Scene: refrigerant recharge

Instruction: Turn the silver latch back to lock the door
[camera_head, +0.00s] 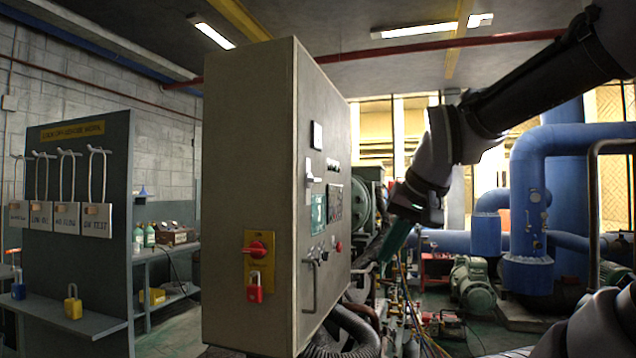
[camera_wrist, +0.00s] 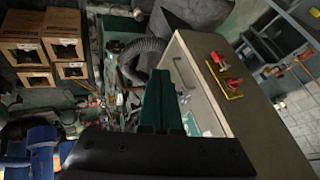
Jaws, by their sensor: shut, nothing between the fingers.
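The grey control cabinet (camera_head: 245,180) stands in the middle of the head view, with its door (camera_head: 338,225) facing right. A silver latch (camera_head: 316,257) is on the lower part of the door, above a bent metal handle (camera_head: 309,287). My gripper (camera_head: 386,256) is right of the door and apart from the latch in the picture. Its green fingers (camera_wrist: 157,78) point toward the cabinet's lower part in the wrist view and are shut and empty. The fingers hide part of the door there. I cannot tell the latch's exact angle.
A red rotary switch (camera_head: 258,249) on a yellow plate and a red padlock (camera_head: 255,288) are on the cabinet's side. A corrugated hose (camera_head: 352,328) runs below the door. Blue pipes (camera_head: 530,210) and green machinery (camera_head: 472,282) stand at the right.

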